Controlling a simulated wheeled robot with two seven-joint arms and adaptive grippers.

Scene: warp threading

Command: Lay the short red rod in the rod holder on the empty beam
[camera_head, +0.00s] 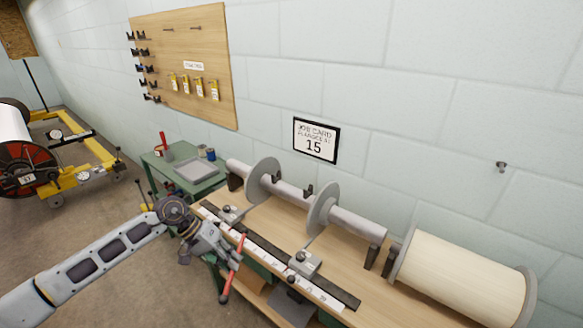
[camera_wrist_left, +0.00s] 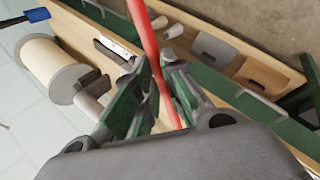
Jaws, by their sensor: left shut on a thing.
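The red rod (camera_head: 233,270) is held in my left gripper (camera_head: 232,258), off the front edge of the bench and tilted in the picture. In the left wrist view the red rod (camera_wrist_left: 148,45) runs between the two green-padded fingers of my left gripper (camera_wrist_left: 158,85), which are shut on it. The empty beam (camera_head: 290,190), a bare grey shaft with two round grey flanges, lies along the back of the bench. Small black hooks (camera_head: 308,190) show on the shaft between the flanges; I cannot tell for sure that they are the rod holder. My right gripper is not in view.
A scale rail (camera_head: 270,258) with grey stops runs along the front of the wooden bench. A wound cream beam (camera_head: 462,280) stands at the right. A green cart (camera_head: 185,170) with a tray is at the left. A pegboard (camera_head: 185,60) and job card (camera_head: 315,140) hang behind.

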